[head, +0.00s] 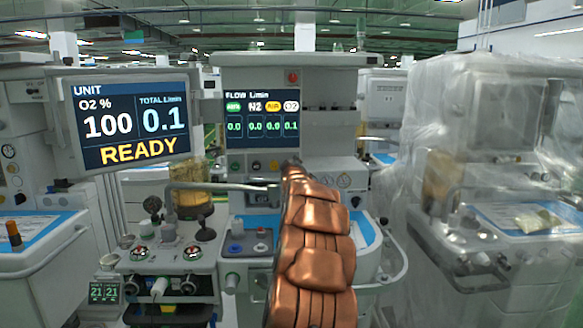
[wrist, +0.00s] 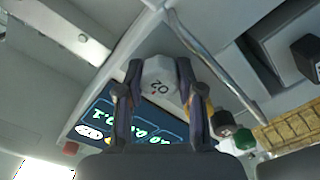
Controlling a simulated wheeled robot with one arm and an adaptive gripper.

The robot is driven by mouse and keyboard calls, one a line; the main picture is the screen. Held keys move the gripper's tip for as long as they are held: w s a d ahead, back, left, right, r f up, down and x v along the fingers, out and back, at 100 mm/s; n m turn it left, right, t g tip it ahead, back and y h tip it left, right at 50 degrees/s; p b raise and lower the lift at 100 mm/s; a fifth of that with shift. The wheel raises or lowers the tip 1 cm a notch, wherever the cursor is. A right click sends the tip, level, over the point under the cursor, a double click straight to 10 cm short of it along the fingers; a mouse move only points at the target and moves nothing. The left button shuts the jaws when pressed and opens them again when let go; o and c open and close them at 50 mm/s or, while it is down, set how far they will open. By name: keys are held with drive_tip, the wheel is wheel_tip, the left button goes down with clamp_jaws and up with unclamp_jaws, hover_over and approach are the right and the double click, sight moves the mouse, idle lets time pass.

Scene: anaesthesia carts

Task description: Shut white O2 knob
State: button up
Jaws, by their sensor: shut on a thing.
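The white O2 knob (wrist: 158,75) shows in the wrist view, marked "O2" on its face. My gripper (wrist: 157,82) has one finger on each side of it and is shut on it. In the head view the knob and gripper are hidden behind my copper-coloured arm. The flow display (head: 262,115) reads 0.0, 0.0, 0.0 and 0.1, the last under O2. The large monitor (head: 131,122) reads O2 100 %, total 0.1 L/min and READY.
Other knobs, one green (head: 237,167), sit in a row left of my arm, below the flow display. A metal arm (head: 225,187) crosses in front of the cart. A plastic-draped cart (head: 480,150) stands right. A blue-topped cart (head: 30,240) stands left.

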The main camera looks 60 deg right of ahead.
drive_tip(key=shift+f, duration=0.1)
idle(0.3)
drive_tip(key=o, duration=0.9)
drive_tip(key=shift+v, duration=6)
